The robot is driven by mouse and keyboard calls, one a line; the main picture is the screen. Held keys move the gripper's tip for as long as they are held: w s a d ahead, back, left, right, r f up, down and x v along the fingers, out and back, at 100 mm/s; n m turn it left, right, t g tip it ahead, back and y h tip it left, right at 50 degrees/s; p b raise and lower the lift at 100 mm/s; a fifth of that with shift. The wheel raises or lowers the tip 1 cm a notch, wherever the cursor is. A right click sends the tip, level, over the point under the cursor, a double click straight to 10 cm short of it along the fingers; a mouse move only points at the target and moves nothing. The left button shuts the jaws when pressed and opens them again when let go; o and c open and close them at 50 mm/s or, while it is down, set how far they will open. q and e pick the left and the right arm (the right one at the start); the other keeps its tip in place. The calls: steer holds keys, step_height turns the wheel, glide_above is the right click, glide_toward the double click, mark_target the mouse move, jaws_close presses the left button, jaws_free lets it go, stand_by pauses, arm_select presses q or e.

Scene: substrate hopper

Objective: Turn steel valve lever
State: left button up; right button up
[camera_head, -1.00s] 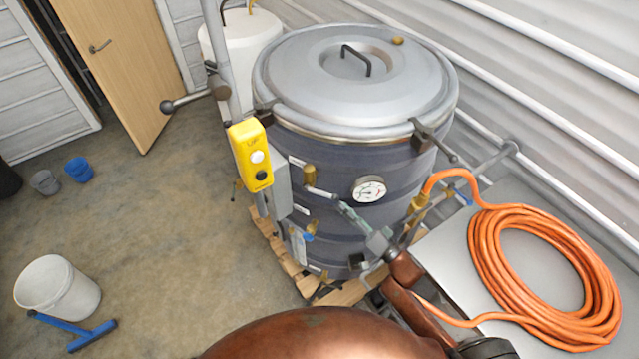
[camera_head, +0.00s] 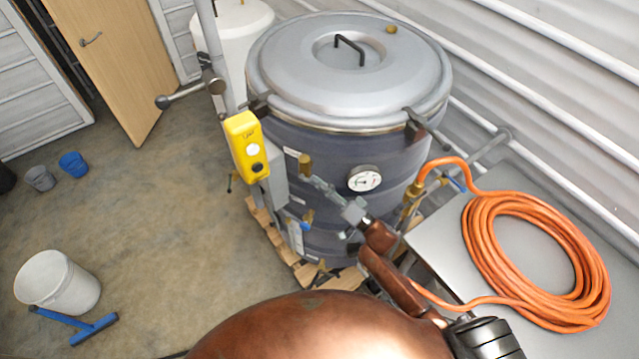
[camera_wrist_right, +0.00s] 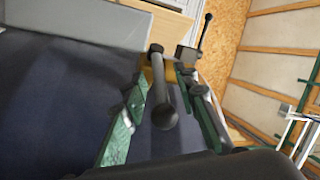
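The steel valve lever (camera_wrist_right: 166,100) shows in the right wrist view as a short rod with a dark rounded end, on a brass valve body (camera_wrist_right: 149,73). In the head view the brass valve (camera_head: 305,165) sits on the side of the dark kettle (camera_head: 325,150); the lever is largely hidden there by my gripper. My right gripper (camera_head: 316,184) reaches up to this valve. In the right wrist view its green fingers (camera_wrist_right: 163,88) are apart, one on each side of the lever, with gaps visible. My left gripper is not in view.
A dial gauge (camera_head: 364,178) is close to the right of my gripper. A yellow button box (camera_head: 246,147) stands to its left. A coiled orange hose (camera_head: 535,255) lies on a grey surface at right. A white bucket (camera_head: 57,282) stands on open floor at left.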

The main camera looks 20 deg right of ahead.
jaws_close()
stand_by(0.6)
